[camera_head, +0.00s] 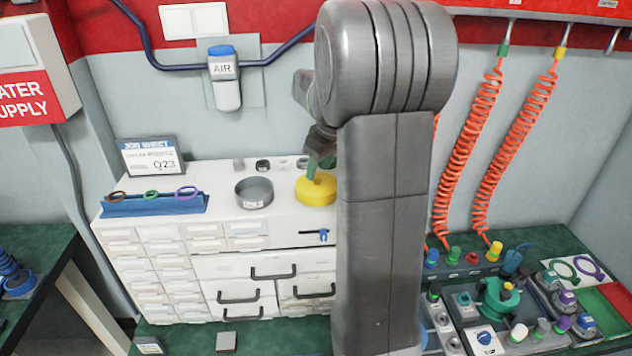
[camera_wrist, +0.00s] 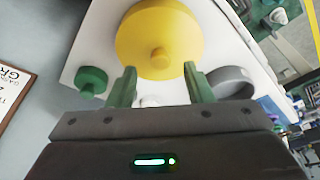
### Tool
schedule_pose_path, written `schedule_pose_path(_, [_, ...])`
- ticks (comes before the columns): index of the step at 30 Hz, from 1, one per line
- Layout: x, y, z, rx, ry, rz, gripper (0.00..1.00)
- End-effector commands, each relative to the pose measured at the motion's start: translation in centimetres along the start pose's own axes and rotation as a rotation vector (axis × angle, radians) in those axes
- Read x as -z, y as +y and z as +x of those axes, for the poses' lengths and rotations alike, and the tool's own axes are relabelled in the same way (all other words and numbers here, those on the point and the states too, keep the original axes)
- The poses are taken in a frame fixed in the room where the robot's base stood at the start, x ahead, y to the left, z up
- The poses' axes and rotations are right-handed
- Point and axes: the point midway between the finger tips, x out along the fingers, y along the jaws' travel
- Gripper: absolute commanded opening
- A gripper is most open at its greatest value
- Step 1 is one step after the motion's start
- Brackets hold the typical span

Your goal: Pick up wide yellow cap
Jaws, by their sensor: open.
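The wide yellow cap (camera_head: 316,190) sits on top of the white drawer cabinet (camera_head: 222,172), right of a grey ring-shaped dish. In the wrist view the yellow cap (camera_wrist: 158,35), round with a small central knob, lies just beyond my fingertips. My gripper (camera_head: 320,163) has green fingers and is over the cap in the head view, partly hidden by my arm. In the wrist view my gripper (camera_wrist: 160,72) is open, its two fingers apart on either side of the cap's knob. Nothing is held between them. Whether a finger touches the cap cannot be told.
The grey dish (camera_head: 254,193) stands left of the cap, with small fittings (camera_head: 262,165) behind. A green cap (camera_wrist: 91,82) lies left of the yellow one in the wrist view. A blue rack (camera_head: 153,204) with rings and a job sheet sign (camera_head: 151,157) stand at the cabinet's left.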

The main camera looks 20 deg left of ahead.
Motion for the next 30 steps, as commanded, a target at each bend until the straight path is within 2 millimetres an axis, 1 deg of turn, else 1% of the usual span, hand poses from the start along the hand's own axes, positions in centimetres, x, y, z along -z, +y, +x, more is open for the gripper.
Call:
schedule_pose_path(1, [0.1, 0.0, 0.6, 0.001, -0.001, 0.000, 0.47])
schedule_pose_path(4, [0.1, 0.0, 1.6, 0.001, 0.000, 0.000, 0.47])
schedule_pose_path(11, [0.1, 0.0, 1.9, -0.001, 0.001, 0.000, 0.47])
schedule_pose_path(12, [0.0, 0.0, 1.9, -0.001, 0.001, 0.000, 0.45])
schedule_pose_path(14, [0.0, 0.0, 1.9, -0.001, 0.001, 0.000, 0.33])
schedule_pose_path(18, [0.0, 0.0, 1.8, -0.001, 0.001, 0.000, 0.05])
schedule_pose_path(19, [0.0, 0.0, 1.8, -0.001, 0.001, 0.000, 0.00])
schedule_pose_path(26, [0.1, 0.0, 1.8, -0.001, 0.002, 0.000, 0.00])
schedule_pose_path(30, [0.3, 0.1, 0.9, -0.003, 0.004, 0.000, 0.00])
